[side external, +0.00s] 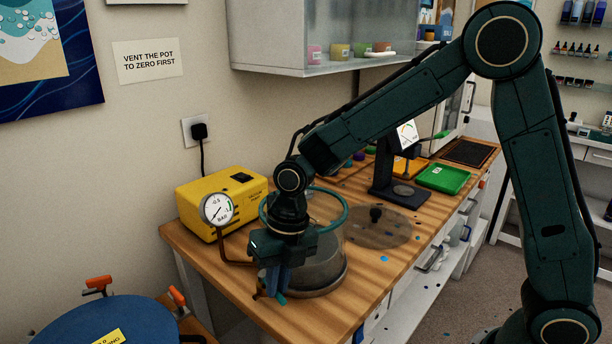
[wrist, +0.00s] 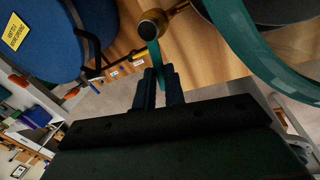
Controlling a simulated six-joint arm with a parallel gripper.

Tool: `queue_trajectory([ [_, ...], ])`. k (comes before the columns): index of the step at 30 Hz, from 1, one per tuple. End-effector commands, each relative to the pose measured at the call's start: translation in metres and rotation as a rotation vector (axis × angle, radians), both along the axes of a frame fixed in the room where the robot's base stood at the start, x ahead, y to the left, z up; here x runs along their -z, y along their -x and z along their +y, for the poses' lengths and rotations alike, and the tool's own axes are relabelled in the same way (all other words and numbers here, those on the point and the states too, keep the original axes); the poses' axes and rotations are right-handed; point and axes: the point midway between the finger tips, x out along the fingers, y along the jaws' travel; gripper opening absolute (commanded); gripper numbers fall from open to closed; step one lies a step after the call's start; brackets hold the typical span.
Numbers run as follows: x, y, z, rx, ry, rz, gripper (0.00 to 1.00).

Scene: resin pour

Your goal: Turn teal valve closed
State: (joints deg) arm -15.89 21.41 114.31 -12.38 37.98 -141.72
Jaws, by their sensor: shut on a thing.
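The teal valve handle (wrist: 155,52) is a thin lever on a round dark-capped brass fitting (wrist: 152,24) in the wrist view. My gripper (wrist: 158,76) is shut on this lever, one dark finger on each side. In the side view my gripper (side external: 274,284) points down at the near left side of a clear chamber (side external: 331,245) with a teal rim, and the teal lever tip (side external: 281,299) shows below the fingers. The valve body is mostly hidden there. A round gauge (side external: 216,209) on a copper pipe stands left of the chamber.
A yellow pump box (side external: 222,195) stands behind the gauge. A blue round lid (side external: 95,335) with orange-handled clamps is at lower left. A dark round plate (side external: 377,228), a black stand (side external: 398,192) and a green tray (side external: 443,178) lie farther right on the wooden bench.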

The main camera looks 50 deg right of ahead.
Motion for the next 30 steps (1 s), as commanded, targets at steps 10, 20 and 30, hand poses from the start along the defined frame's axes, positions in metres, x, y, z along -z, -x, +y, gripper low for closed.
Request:
queue_trajectory([
  [10, -0.001, 0.0, 0.0, 0.0, 0.0, -0.002, 0.33],
  [20, -0.008, -0.001, -0.001, 0.002, -0.001, -0.003, 0.33],
  [30, -0.05, 0.001, -0.009, 0.002, -0.002, -0.006, 0.33],
])
